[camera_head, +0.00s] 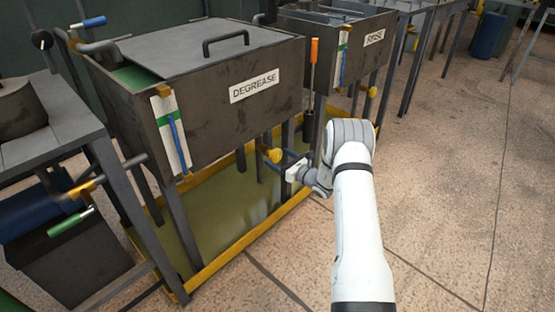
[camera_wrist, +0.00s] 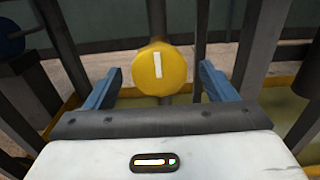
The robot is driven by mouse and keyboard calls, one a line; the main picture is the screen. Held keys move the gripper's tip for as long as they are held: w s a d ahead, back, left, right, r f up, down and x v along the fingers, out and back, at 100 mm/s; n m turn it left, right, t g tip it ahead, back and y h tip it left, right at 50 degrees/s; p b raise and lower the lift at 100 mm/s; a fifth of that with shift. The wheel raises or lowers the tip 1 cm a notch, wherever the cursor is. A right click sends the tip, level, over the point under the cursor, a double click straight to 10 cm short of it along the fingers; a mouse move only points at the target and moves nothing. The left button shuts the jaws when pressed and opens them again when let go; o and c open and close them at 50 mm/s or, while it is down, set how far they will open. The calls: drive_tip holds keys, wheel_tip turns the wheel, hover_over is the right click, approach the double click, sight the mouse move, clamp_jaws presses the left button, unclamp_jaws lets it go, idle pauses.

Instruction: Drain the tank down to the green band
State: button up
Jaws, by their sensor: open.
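The dark tank marked DEGREASE (camera_head: 215,110) stands on legs at centre left. A white level gauge (camera_head: 171,130) with a blue tube is on its near corner. A green band (camera_head: 166,119) crosses the gauge's upper part; the blue shows below it, and I cannot tell exactly where its top lies. A yellow round knob (camera_head: 275,155) sits below the tank. In the wrist view the knob (camera_wrist: 163,78) faces me with an upright white mark. My gripper (camera_head: 290,168) is open, its blue fingers either side of the knob, with visible gaps.
A yellow-rimmed tray (camera_head: 250,234) with greenish liquid lies under the tank. A RINSE tank (camera_head: 340,45) with its own gauge stands behind. An orange-handled tool (camera_head: 313,58) hangs between the tanks. A grey table (camera_head: 70,125) is at left.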

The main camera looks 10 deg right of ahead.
drive_tip(key=shift+x, duration=1.15)
drive_tip(key=shift+d, duration=0.1)
drive_tip(key=c, duration=0.9)
drive_tip(key=shift+d, duration=0.2)
drive_tip(key=shift+c, duration=0.5)
drive_tip(key=shift+a, duration=0.1)
drive_tip(key=shift+b, duration=0.3)
